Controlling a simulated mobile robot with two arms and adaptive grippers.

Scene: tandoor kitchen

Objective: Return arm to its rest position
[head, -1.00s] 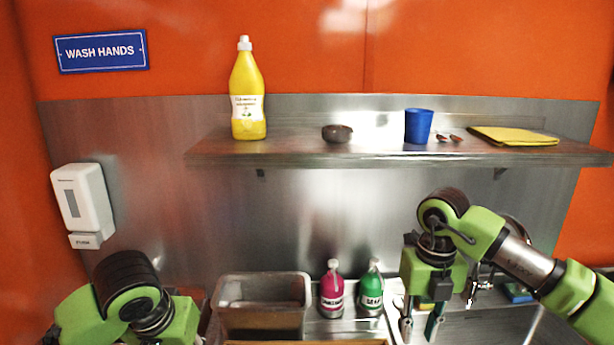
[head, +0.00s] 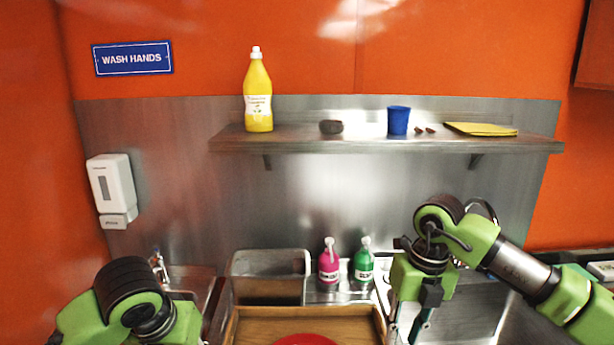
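My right gripper (head: 405,328) hangs fingers down at the lower right, in front of the sink counter. Its two fingers are apart with nothing seen between them, though the tips run close to the bottom edge. My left arm shows at the lower left as a green and black link. The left gripper itself is below the frame.
A wooden tray (head: 255,327) with a red round thing (head: 305,340) lies at bottom centre. Behind it are a grey bin (head: 268,290), a pink bottle (head: 328,264) and a green bottle (head: 363,264). A shelf (head: 360,145) holds a yellow bottle (head: 257,95) and blue cup (head: 398,121).

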